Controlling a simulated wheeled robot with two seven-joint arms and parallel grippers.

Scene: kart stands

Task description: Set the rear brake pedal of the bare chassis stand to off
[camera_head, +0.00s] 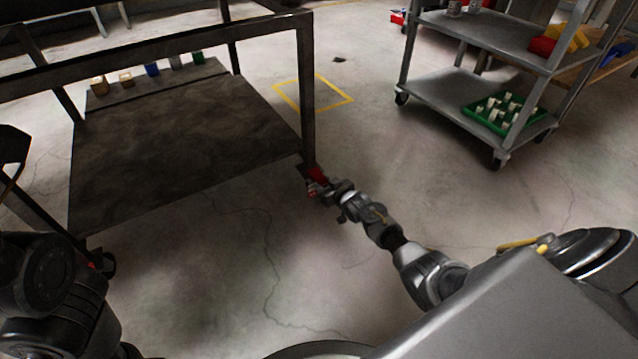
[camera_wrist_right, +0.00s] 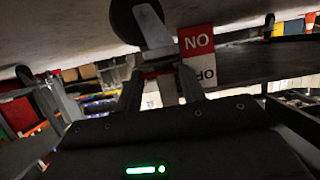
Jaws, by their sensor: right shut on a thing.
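The chassis stand (camera_head: 306,95) is a dark metal frame with a low shelf, at the left of the head view. My right gripper (camera_head: 318,187) is at the foot of its near right leg, beside a small red part (camera_head: 316,174). In the right wrist view, which looks inverted, the gripper (camera_wrist_right: 160,84) is shut on the brake pedal (camera_wrist_right: 157,70), beside a caster wheel (camera_wrist_right: 135,20). A red ON label (camera_wrist_right: 197,40) and a white OFF label (camera_wrist_right: 203,71) show beside it. The pedal's setting cannot be told.
Small blocks and cups (camera_head: 152,70) stand on the low shelf's far edge. A grey wheeled cart (camera_head: 437,77) at upper right holds a green tray (camera_head: 475,113). Yellow tape (camera_head: 345,101) marks the floor. The floor between stand and cart is open.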

